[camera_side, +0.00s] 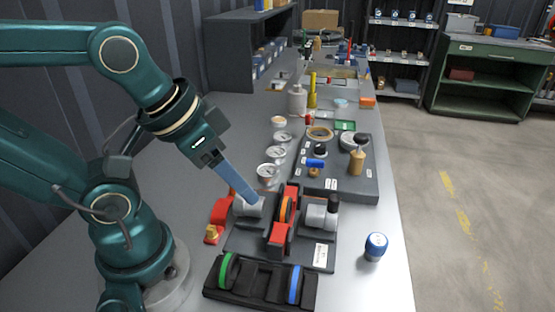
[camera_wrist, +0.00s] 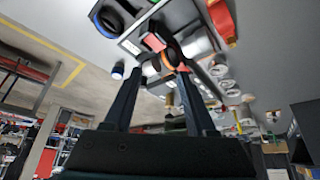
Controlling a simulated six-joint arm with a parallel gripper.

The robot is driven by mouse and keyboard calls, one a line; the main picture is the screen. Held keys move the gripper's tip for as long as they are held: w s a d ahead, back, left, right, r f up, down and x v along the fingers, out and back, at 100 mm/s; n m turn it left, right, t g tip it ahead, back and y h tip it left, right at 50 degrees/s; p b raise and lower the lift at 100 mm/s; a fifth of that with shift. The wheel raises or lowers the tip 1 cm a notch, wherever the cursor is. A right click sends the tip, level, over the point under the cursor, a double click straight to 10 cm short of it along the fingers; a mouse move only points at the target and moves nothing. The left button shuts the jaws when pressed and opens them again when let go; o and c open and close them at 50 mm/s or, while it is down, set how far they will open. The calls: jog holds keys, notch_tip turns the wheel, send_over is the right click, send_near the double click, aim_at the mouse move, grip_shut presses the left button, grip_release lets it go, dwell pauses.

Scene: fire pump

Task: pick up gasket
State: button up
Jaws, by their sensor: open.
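An orange ring-shaped gasket (camera_side: 286,209) stands upright in the red clamp at the middle of the dark fixture; the wrist view shows it (camera_wrist: 173,54) near my fingertips. A green ring (camera_side: 226,270) and a blue ring (camera_side: 295,284) stand in slots of the black rack in front. My gripper (camera_side: 249,199) points down and right in the side view, its tips near the grey cylinder at the fixture's left. In the wrist view my gripper (camera_wrist: 162,72) has its two fingers apart with nothing visibly held. Whether a fingertip touches anything cannot be told.
The dark fixture (camera_side: 321,257) has grey cylinders on both sides of the red clamp (camera_side: 278,238). A blue-capped object (camera_side: 375,247) stands on the bench to the right. A dark tool board (camera_side: 338,182) and several round gauges (camera_side: 276,154) lie behind. The bench's right front is mostly clear.

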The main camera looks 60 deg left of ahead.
jog(key=shift+o, duration=0.2)
jog(key=n+g, duration=0.4)
jog(key=n, duration=0.4)
send_over(285, 200)
jog(key=f, duration=0.2)
jog(key=d+f, duration=0.1)
jog(key=shift+s+f, duration=0.15)
jog(key=shift+f, duration=0.25)
jog(key=shift+n+g, duration=0.5)
jog(key=shift+g, duration=0.1)
jog(key=f, duration=0.4)
jog(key=shift+w+a, duration=0.35)
jog(key=shift+a, duration=0.05)
jog(key=shift+s+f, duration=0.15)
jog(key=shift+f, duration=2.75)
grip_shut()
